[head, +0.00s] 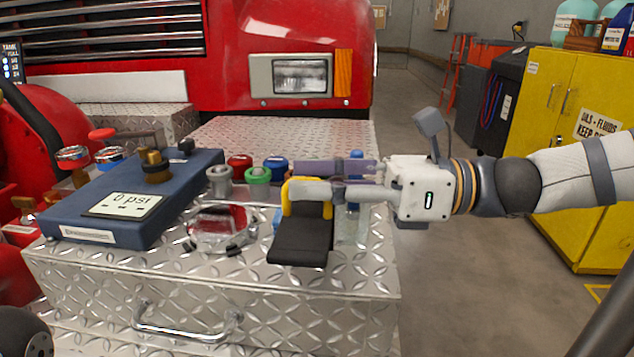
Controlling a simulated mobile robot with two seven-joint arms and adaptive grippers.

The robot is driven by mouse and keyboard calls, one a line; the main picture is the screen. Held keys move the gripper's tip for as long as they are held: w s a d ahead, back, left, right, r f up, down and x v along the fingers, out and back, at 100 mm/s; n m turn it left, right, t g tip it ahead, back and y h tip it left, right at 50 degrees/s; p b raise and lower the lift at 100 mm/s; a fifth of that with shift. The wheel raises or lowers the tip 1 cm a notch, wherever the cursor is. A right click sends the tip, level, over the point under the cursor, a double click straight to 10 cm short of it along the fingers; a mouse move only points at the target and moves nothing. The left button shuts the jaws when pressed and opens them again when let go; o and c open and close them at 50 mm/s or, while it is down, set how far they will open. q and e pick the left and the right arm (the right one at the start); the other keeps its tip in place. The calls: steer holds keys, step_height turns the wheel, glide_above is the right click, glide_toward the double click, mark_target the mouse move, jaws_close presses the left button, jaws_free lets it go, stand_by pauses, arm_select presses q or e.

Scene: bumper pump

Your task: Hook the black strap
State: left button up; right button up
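The black strap (302,246) is a wide dark piece with a yellow part at its top (288,203). It is on the front right of the diamond-plate bumper, with its lower end toward the bumper's front edge. My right gripper (294,179) reaches in from the right. Its near finger crosses the front of the yellow part, and the far finger is behind it. The yellow part shows between the fingertips; I cannot tell whether they pinch it.
A blue panel (190,185) with a gauge reading 0 psi stands on the bumper (330,290) at left. Several coloured caps, including a green one (258,175), and a round clear-lidded part (222,228) lie between panel and strap. A yellow cabinet (555,105) stands at right.

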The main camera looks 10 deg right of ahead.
mark_target(309, 262)
jaws_close()
steer(key=shift+s+a+f+n+p, duration=0.15)
steer(key=shift+s+n, duration=0.15)
steer(key=shift+s, duration=0.1)
steer(key=shift+s+a+f+n+p, duration=0.1)
steer(key=shift+s+f+n+p, duration=0.05)
steer(key=shift+s+n, duration=0.2)
steer(key=s+f+n, duration=0.1)
steer(key=s+a+f+n, duration=0.1)
steer(key=shift+s+f+n, duration=0.15)
steer(key=shift+s+n, duration=0.2)
steer(key=shift+s, duration=0.05)
steer(key=shift+s+a+f+n, duration=0.2)
steer(key=shift+s+f+n, duration=0.5)
steer(key=shift+f, duration=0.1)
steer(key=shift+s+a+f, duration=0.1)
steer(key=shift+s+f, duration=0.3)
steer(key=shift+f, duration=0.15)
